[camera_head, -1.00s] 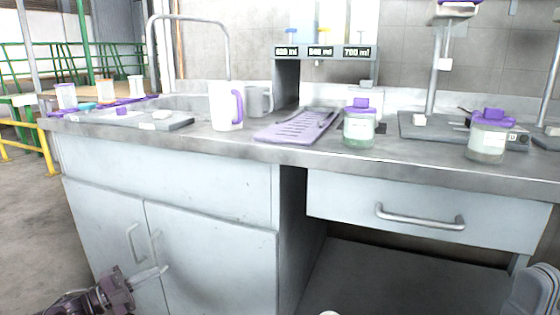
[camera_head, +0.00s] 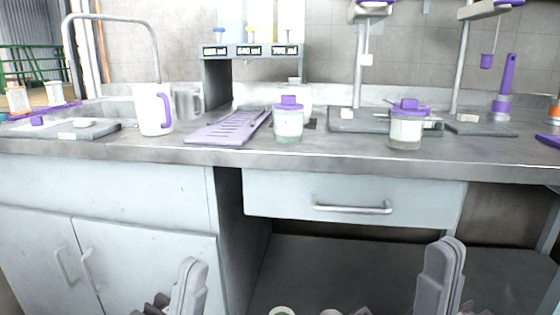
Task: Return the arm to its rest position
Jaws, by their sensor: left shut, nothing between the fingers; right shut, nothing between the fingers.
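My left gripper (camera_head: 188,286) is at the bottom, left of the middle, in front of the cabinet doors. Its grey fingers point up and are shut with nothing between them. My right gripper (camera_head: 441,275) is at the bottom right, in front of the open space under the drawer. Its fingers also point up, shut and empty. Both are below the counter top (camera_head: 330,158) and appear apart from the furniture. The arms behind them are mostly cut off by the lower edge.
The counter holds a white mug (camera_head: 152,109), a purple rack (camera_head: 225,129), lidded jars (camera_head: 288,122) and (camera_head: 405,128), and a purple-handled tool (camera_head: 505,85). A drawer handle (camera_head: 353,208) sticks out below. Small round things (camera_head: 282,311) show at the bottom edge.

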